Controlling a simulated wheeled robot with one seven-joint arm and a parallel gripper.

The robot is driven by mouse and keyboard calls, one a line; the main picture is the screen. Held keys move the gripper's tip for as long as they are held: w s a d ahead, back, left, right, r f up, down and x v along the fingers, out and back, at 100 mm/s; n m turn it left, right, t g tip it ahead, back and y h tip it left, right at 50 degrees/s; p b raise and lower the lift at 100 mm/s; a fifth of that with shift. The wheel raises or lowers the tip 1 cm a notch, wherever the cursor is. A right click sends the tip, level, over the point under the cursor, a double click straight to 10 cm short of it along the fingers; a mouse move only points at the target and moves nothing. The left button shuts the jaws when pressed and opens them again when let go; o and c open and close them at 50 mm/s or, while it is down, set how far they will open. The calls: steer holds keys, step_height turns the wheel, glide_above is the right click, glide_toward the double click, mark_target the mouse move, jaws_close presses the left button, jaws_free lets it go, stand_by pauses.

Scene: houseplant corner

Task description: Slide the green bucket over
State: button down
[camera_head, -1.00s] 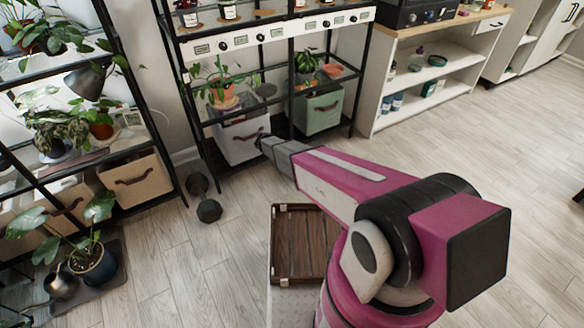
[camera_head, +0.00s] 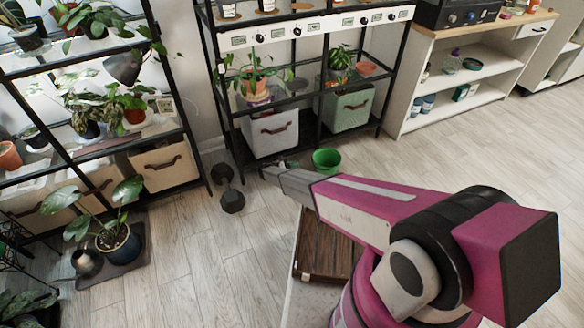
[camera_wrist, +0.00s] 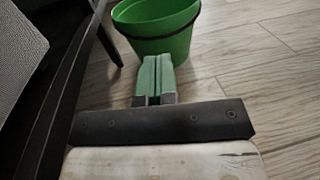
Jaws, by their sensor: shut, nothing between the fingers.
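The green bucket (camera_head: 326,160) stands upright on the wooden floor, just in front of the lower right part of the black shelf. In the wrist view the bucket (camera_wrist: 158,28) is at the top centre, with a dark band or handle around its rim and its top cut off. My gripper (camera_wrist: 153,58) is shut and empty, its green fingertips pointing at the near side of the bucket. The tips overlap the bucket's lower wall in the picture; I cannot tell whether they touch it. In the head view my gripper (camera_head: 264,170) is low, left of the bucket.
The black shelf (camera_head: 310,140) holds a white bin (camera_head: 268,136) and a pale green bin (camera_head: 350,106). A dumbbell (camera_head: 228,190) lies on the floor to the left. A wooden tray (camera_head: 325,245) shows beneath my arm. The floor right of the bucket is clear (camera_head: 470,150).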

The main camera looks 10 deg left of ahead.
steer(key=x, duration=0.9)
steer(key=shift+d, duration=0.15)
steer(key=x, duration=2.3)
steer(key=shift+w+d, duration=0.2)
steer(key=shift+d, duration=0.15)
steer(key=v, duration=1.4)
